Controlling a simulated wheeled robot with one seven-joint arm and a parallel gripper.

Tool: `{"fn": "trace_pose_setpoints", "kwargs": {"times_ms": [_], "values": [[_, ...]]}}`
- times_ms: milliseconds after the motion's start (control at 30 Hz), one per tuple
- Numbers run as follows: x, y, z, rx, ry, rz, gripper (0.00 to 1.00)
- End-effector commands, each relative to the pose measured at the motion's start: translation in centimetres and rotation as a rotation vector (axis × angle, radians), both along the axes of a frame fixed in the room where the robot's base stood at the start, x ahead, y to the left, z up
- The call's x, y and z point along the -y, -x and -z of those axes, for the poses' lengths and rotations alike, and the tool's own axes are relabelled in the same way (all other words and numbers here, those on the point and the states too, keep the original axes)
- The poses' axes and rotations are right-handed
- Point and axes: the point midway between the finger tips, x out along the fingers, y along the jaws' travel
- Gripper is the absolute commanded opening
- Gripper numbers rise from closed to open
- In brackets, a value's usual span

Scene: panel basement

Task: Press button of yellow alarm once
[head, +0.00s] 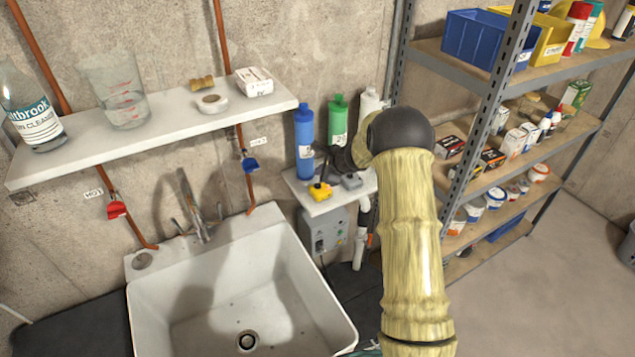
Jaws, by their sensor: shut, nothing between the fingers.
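The yellow alarm (320,191) is a small yellow box with a dark spot on top. It sits at the front left of a small white ledge right of the sink. My arm comes in from the lower right and bends at a dark joint above the ledge. My gripper (323,171) is dark and small in view, over the ledge just behind and above the yellow alarm. It is shut and empty. I cannot tell whether it touches the alarm. A similar grey box (351,181) sits right of the alarm.
Blue (304,140), green (337,120) and white (369,104) bottles stand behind the gripper. A white sink (240,225) is left of the ledge. A grey box with a cable (326,233) hangs below. A loaded metal shelf rack (490,110) stands close on the right.

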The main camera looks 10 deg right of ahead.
Motion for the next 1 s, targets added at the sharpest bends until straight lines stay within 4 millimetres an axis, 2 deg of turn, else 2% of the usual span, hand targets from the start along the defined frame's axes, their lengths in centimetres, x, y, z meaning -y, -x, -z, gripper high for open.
{"fn": "trace_pose_setpoints", "kwargs": {"times_ms": [33,267,1000], "values": [[0.0,0.0,-0.7,0.0,0.0,0.0,0.0],[0.0,0.0,-2.4,0.001,0.0,0.001,0.0],[0.0,0.0,-2.3,0.0,-0.001,-0.001,0.0]]}}
